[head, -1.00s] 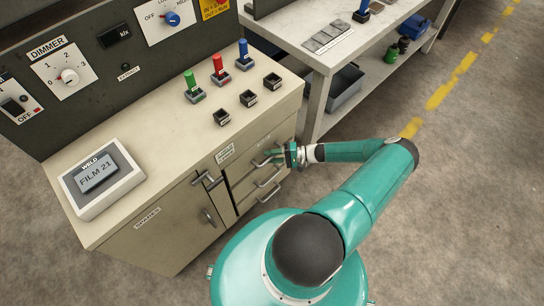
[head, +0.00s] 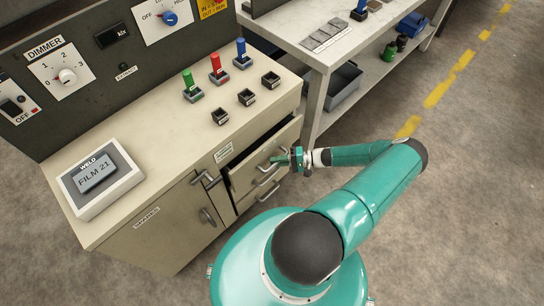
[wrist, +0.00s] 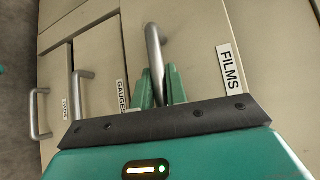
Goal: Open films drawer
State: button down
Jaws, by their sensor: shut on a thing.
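The films drawer (head: 246,178) is the top one of the cabinet's stacked drawers and stands partly pulled out in the head view, with a dark gap above its front edge. In the wrist view its front carries a FILMS label (wrist: 230,68) beside a grey bar handle (wrist: 153,40). My gripper (wrist: 159,84) is shut on this handle, with one green finger on each side of the bar. In the head view my gripper (head: 284,157) is at the drawer front. The drawer's contents cannot be made out.
The gauges drawer (wrist: 98,75) and another drawer below it appear shut. A cabinet door marked SPARES (head: 150,235) is at the left. Small black trays (head: 247,97) and coloured handles stand on the top. A white workbench (head: 318,45) is behind; the floor at right is clear.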

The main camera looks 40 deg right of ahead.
jog(key=s, duration=2)
jog(key=shift+s+d, duration=0.2)
jog(key=shift+d, duration=0.15)
jog(key=c, duration=1.4)
grip_release()
jog(key=v, duration=1.3)
jog(key=shift+s+d, duration=0.2)
jog(key=shift+d, duration=0.1)
